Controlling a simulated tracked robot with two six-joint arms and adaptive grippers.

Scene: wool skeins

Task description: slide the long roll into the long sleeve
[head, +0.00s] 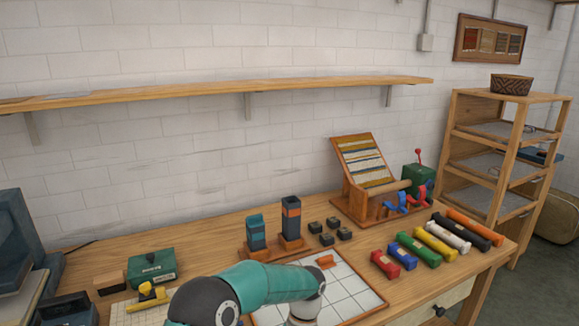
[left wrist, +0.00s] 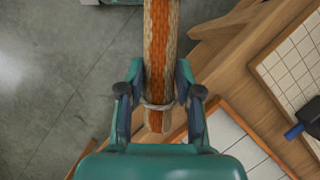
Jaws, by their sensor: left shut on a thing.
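My left gripper (left wrist: 160,92) is shut on a long roll (left wrist: 160,40) with orange and tan lengthwise stripes and a pale tie near its lower end. The roll runs up out of the left wrist view, so its far end is hidden. In the head view my teal left arm comes in at the bottom; its gripper and the roll do not show. My right gripper is not in view.
A white gridded board (head: 345,285) lies in front of the sleeves. Several small dark blocks (head: 328,234) are to their right, and coloured skeins (head: 435,244) lie farther right. A green box (head: 152,266) is at left. A wall shelf (head: 230,88) runs above. Grey floor (left wrist: 50,60) shows below the roll.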

